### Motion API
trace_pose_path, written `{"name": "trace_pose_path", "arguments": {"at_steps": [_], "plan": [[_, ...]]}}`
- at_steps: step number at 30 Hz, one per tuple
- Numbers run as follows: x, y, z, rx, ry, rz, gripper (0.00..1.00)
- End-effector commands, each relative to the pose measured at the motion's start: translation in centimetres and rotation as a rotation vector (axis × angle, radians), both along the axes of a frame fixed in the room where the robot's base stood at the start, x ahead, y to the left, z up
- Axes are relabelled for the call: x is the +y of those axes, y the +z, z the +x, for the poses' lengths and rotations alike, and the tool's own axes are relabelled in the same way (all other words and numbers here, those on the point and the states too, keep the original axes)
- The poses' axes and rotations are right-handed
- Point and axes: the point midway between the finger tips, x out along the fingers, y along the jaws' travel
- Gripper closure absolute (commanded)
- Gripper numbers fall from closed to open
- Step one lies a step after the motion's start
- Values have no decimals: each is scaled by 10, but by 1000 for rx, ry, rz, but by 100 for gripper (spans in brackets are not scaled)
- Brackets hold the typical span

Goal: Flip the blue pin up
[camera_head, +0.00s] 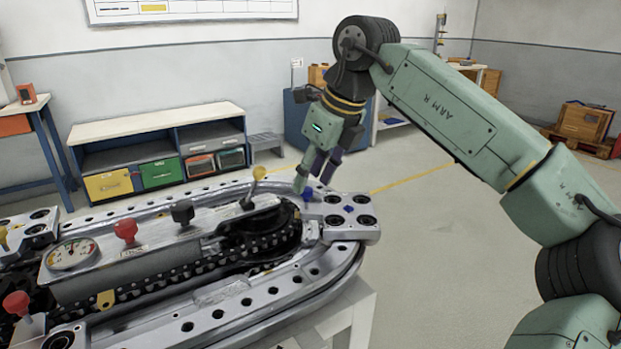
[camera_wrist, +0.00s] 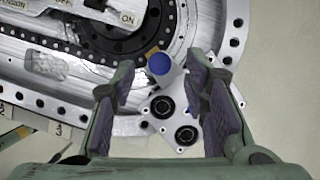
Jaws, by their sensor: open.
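The blue pin (camera_head: 307,195) stands at the right end of the ring track, beside a metal block with round black holes (camera_head: 347,213). In the wrist view the pin shows as a round blue top (camera_wrist: 158,64), seen from above. My gripper (camera_head: 316,178) points down just above the pin, its fingers spread. In the wrist view the open gripper (camera_wrist: 160,72) has one finger on each side of the pin, with gaps between. I cannot tell the pin's exact tilt or the fingers' height above it.
A yellow-knobbed lever (camera_head: 258,174), a black knob (camera_head: 182,212), a red knob (camera_head: 126,231) and a gauge (camera_head: 72,254) stand along the track's middle. A dark chain (camera_head: 170,275) runs around it. The floor right of the track is clear.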

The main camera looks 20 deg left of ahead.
Motion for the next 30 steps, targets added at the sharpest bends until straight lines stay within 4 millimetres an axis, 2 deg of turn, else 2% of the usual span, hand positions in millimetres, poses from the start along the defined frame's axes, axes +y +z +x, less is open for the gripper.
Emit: {"name": "trace_pose_path", "arguments": {"at_steps": [9,15,19,30], "plan": [[-24,63,-9,-3,-1,1,59],[-34,90,-13,-1,0,1,59],[-37,98,-14,-1,2,2,59],[-38,102,-14,-1,2,1,59]]}}
